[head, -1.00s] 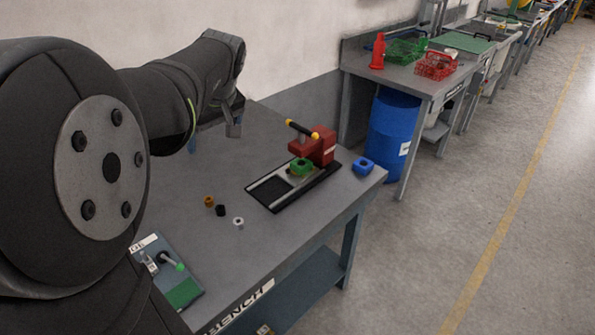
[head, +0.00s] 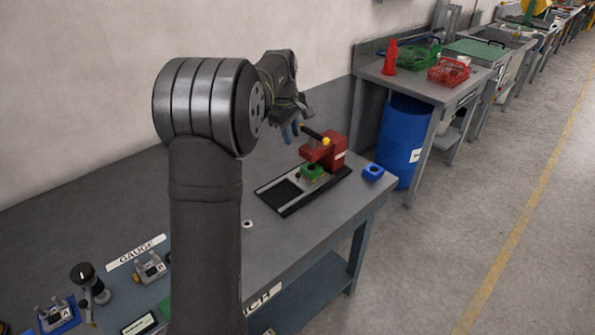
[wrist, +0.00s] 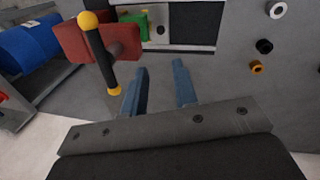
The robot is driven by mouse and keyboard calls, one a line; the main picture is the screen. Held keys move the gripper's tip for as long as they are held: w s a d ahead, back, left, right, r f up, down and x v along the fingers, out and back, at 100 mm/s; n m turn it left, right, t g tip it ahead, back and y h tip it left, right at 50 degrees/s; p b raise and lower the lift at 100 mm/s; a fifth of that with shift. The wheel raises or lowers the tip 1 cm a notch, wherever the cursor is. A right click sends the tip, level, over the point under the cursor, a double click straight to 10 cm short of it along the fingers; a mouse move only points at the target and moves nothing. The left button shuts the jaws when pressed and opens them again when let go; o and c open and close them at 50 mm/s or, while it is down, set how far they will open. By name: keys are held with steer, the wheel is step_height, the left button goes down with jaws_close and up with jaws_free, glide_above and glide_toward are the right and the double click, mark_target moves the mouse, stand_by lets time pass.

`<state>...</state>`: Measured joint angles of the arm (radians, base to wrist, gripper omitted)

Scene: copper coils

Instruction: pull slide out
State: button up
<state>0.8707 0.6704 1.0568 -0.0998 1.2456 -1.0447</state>
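The slide (head: 298,184) is a grey plate on a black base (head: 271,205). It carries a green block (head: 311,170) and sits partly beneath a red press (head: 337,151). The press has a black crossbar with yellow ball ends (head: 313,133). In the wrist view the red press (wrist: 72,42), the crossbar (wrist: 100,52) and part of the green block (wrist: 143,19) are at upper left. My gripper (wrist: 160,72) is open, its blue fingers apart with nothing between them. In the head view my gripper (head: 291,132) is above the bench, just left of the crossbar.
A blue block (head: 373,172) lies on the bench right of the press. Small rings (wrist: 264,46) lie on the bench. Gauges and fixtures (head: 150,266) are at the near left. A blue drum (head: 397,140) stands beyond the bench.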

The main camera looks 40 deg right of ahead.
mark_target(298, 174)
steer(key=d+f, duration=0.1)
steer(key=f, duration=0.4)
steer(key=d+f, duration=0.1)
steer(key=f, duration=0.4)
steer(key=d+f, duration=0.1)
steer(key=f, duration=0.5)
steer(key=shift+w, duration=0.3)
jaws_close()
